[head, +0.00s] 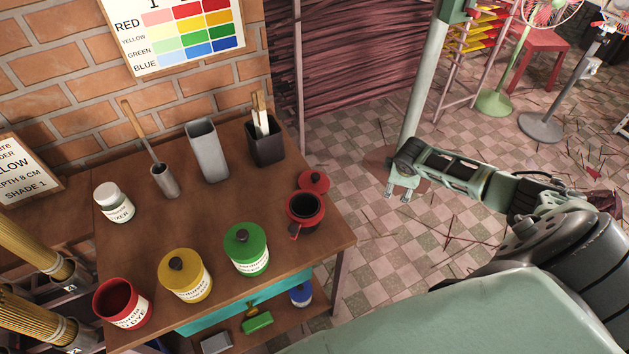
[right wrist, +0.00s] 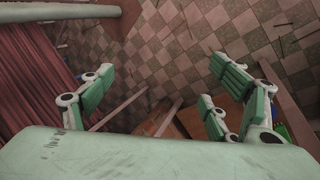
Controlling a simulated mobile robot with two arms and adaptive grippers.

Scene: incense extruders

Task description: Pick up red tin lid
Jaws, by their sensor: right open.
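My right gripper (head: 397,195) is open and empty, to the right of the table and apart from the lid, above the tiled floor. Its spread fingers (right wrist: 158,80) also show in the right wrist view, with nothing between them. My left gripper is not in view.
Yellow (head: 186,278) and green (head: 247,250) lidded tins stand left of the pot. A dark holder (head: 265,150), grey vase (head: 208,152) and metal cup (head: 165,182) line the table's back. A pale post (head: 422,85) rises behind my right gripper.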

